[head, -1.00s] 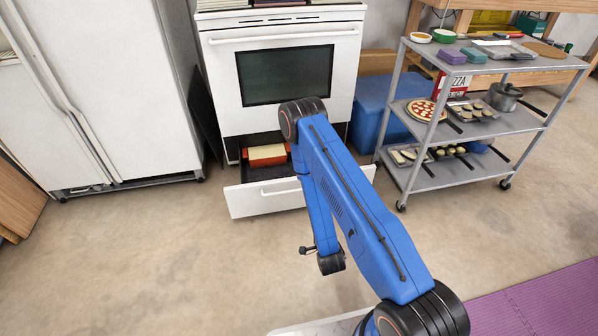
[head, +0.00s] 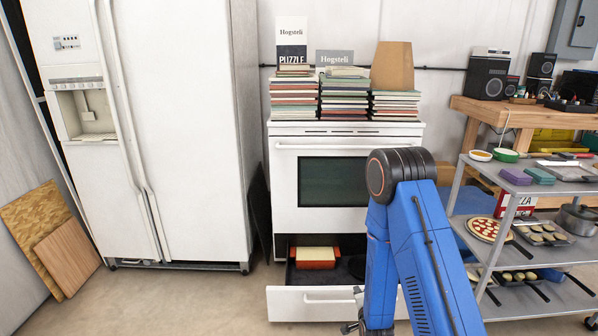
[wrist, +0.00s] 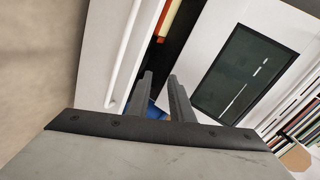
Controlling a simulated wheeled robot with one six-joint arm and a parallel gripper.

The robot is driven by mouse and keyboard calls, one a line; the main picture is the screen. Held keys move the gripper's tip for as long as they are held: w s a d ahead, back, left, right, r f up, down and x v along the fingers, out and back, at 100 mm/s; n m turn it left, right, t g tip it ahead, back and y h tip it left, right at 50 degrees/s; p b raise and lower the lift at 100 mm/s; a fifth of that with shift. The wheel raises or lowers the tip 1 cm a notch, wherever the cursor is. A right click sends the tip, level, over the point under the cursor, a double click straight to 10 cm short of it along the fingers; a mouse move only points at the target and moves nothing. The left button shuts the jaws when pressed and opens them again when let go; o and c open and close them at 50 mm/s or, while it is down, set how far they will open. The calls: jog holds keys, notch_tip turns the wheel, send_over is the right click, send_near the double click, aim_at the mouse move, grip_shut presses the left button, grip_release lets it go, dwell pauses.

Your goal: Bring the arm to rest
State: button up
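My blue arm (head: 405,245) is bent in front of the stove, with its dark elbow joint over the right side of the oven. My gripper (wrist: 160,74) shows two dark fingers standing apart in the wrist view, with nothing between them. In the head view the wrist end of the arm sits low at the bottom edge, in front of the open drawer, and is partly cut off.
The white stove's bottom drawer (head: 300,304) is pulled out, with a red and cream item (head: 316,257) inside. Book stacks (head: 345,97) stand on the stove. A fridge (head: 190,130) stands left and a loaded grey cart (head: 480,175) right. The floor at front left is clear.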

jog(key=s+d+r+n+g, duration=0.15)
jog(key=s+r+n, duration=0.3)
jog(key=r, duration=0.75)
jog(key=s+d+r+n+g, duration=0.1)
jog(key=s+r+n+g, duration=0.3)
jog(key=r, duration=0.9)
jog(key=s+d+r+n+g, duration=0.1)
jog(key=s+r, duration=0.3)
jog(key=s, duration=0.7)
jog(key=s+d+r+n+g, duration=0.1)
jog(key=s+r+n, duration=0.2)
jog(key=s, duration=0.7)
jog(key=s+d+r+n+g, duration=0.1)
jog(key=s+d+r+n, duration=0.1)
jog(key=s+r, duration=0.4)
jog(key=s, duration=0.5)
jog(key=shift+s, duration=0.35)
jog(key=shift+d+n, duration=0.15)
jog(key=shift+n, duration=0.1)
